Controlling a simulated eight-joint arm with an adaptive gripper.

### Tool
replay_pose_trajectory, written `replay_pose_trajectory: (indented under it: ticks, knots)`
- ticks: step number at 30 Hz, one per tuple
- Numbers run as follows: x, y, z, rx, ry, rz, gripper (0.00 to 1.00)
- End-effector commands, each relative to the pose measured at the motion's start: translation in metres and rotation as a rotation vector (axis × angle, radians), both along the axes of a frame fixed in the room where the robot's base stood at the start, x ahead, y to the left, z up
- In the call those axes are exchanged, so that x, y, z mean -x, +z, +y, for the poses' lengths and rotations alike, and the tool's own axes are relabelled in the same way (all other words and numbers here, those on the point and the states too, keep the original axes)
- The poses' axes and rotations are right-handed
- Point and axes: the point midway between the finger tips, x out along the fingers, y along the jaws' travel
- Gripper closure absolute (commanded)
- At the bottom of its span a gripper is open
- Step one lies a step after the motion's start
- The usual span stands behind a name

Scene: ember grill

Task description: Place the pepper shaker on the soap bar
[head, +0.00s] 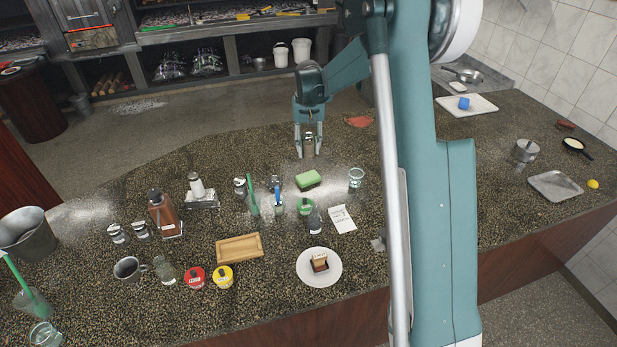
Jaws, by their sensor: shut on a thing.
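My gripper (308,153) is at the far edge of the counter, pointing down, with its fingers on both sides of a small shaker. This shaker, which I take as the pepper shaker (308,146), has a metal top and a brownish body and stands upright between the fingers. A green block, which looks like the soap bar (308,180), lies flat on the counter just in front of the gripper, apart from it. Nothing lies on the green block. I cannot tell whether the shaker's base touches the counter.
A wooden tray (240,248) and a white plate with cake (334,268) are nearer.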

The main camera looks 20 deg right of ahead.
Motion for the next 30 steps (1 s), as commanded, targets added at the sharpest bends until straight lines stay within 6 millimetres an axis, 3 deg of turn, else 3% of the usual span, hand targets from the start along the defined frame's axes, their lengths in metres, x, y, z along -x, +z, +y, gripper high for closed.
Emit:
replay_pose_trajectory:
  ticks: [15, 30]
  knots:
    - [0.000, -0.007, 0.001, 0.000, 0.001, 0.000, 0.84]
    - [0.000, -0.063, 0.001, 0.000, 0.001, 0.000, 0.84]
